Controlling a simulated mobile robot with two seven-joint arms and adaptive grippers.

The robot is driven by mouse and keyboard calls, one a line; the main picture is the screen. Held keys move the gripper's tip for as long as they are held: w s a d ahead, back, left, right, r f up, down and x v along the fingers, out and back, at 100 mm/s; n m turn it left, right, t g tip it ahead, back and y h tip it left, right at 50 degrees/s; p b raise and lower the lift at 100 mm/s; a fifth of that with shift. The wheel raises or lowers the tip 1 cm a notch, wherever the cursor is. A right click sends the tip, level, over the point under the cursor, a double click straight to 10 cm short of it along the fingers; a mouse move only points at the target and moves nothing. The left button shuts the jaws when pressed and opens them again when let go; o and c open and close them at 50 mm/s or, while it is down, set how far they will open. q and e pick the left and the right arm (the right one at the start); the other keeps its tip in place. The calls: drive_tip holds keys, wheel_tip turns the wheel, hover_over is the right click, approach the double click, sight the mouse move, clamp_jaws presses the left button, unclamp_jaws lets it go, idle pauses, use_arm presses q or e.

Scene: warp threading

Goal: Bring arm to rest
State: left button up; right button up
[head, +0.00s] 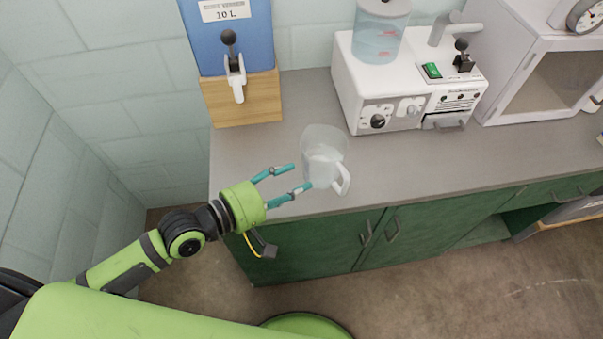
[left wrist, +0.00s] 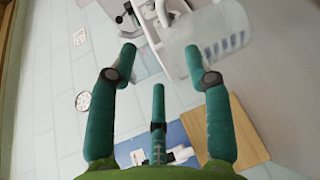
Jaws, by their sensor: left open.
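My left gripper (head: 298,178) is open, with its teal fingers apart and nothing between them. It reaches over the left front of the grey counter (head: 420,170). A clear jug (head: 323,150) with a white handle stands upright on the counter just right of the fingertips. One fingertip is close to the jug's lower side; I cannot tell whether they touch. In the left wrist view the open left gripper (left wrist: 160,50) shows, with the jug (left wrist: 215,38) beyond and beside the right finger. My right gripper is not in view.
A blue dispenser (head: 228,45) with a tap stands on a wooden block (head: 243,98) at the back left. A white machine (head: 400,90) with a clear tank stands behind the jug, and a white cabinet (head: 530,60) is at the right. Green cupboards (head: 320,245) are below.

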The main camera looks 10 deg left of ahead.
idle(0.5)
use_arm(q)
drive_tip(key=s+a+f+m+g+y, duration=0.7)
drive_tip(key=s+a+f+m+y, duration=0.4)
drive_tip(key=s+m, duration=0.15)
drive_tip(key=s+f+g, duration=0.1)
drive_tip(key=s+f, duration=0.1)
drive_tip(key=f, duration=1.1)
drive_tip(key=s+f+g, duration=0.1)
drive_tip(key=s+f, duration=0.1)
drive_tip(key=f, duration=1)
drive_tip(key=s+a+f+b, duration=0.1)
drive_tip(key=s+a+f, duration=0.2)
drive_tip(key=s+f, duration=1)
drive_tip(key=shift+s+g, duration=0.3)
drive_tip(key=shift+s, duration=0.35)
